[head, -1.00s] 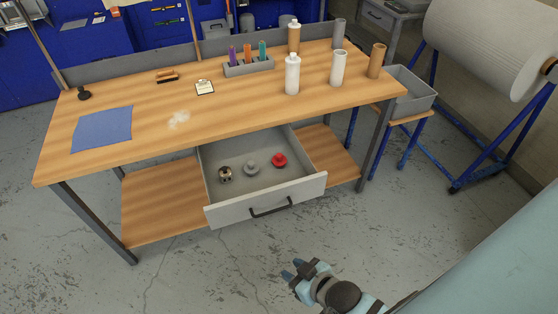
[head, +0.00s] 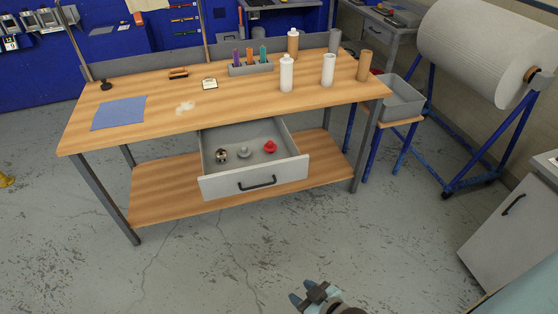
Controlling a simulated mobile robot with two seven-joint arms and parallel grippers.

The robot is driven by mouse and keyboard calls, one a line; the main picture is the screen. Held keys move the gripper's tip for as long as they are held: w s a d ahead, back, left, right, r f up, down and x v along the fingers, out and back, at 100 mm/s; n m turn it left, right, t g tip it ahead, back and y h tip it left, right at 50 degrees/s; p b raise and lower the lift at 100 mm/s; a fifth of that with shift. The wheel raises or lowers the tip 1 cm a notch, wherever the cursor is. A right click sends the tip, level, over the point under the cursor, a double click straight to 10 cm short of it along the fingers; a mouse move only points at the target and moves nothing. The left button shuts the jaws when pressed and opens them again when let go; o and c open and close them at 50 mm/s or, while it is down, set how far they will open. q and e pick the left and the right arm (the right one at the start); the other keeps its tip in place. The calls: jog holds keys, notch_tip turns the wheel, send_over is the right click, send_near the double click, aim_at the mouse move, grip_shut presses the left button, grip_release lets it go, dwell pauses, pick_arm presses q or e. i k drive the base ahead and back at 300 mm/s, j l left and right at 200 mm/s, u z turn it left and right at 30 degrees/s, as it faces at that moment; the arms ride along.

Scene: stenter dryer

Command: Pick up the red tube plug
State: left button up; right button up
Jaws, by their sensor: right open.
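The red tube plug (head: 270,147) sits in the open grey drawer (head: 253,184) under the workbench, at the right of a row of small parts. A grey plug (head: 243,152) is left of it, and a dark and metallic part (head: 221,156) is further left. My right gripper (head: 305,296) is at the bottom edge of the head view, open and empty, well in front of the drawer and apart from it. Only its fingers and wrist show. My left gripper is out of view.
The wooden workbench (head: 220,102) carries white bottles, tubes, a marker holder (head: 250,68) and a blue cloth (head: 118,113). A large roll on a blue stand (head: 490,50) is at right, with a grey cabinet (head: 515,235) nearer. The floor before the drawer is clear.

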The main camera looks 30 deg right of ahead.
aim_at(270, 148)
jog(key=k+u, duration=0.25)
jog(key=u, duration=0.25)
jog(key=k+j+u, duration=0.15)
jog(key=u, duration=0.35)
jog(key=l+u, duration=0.4)
jog(key=l, duration=0.3)
jog(key=i+l, duration=0.1)
jog(key=l, duration=1.55)
jog(key=i+l, duration=0.15)
jog(key=l, duration=0.65)
jog(key=i+l, duration=0.1)
jog(key=l, duration=0.7)
jog(key=i+l, duration=0.1)
jog(key=l, duration=0.75)
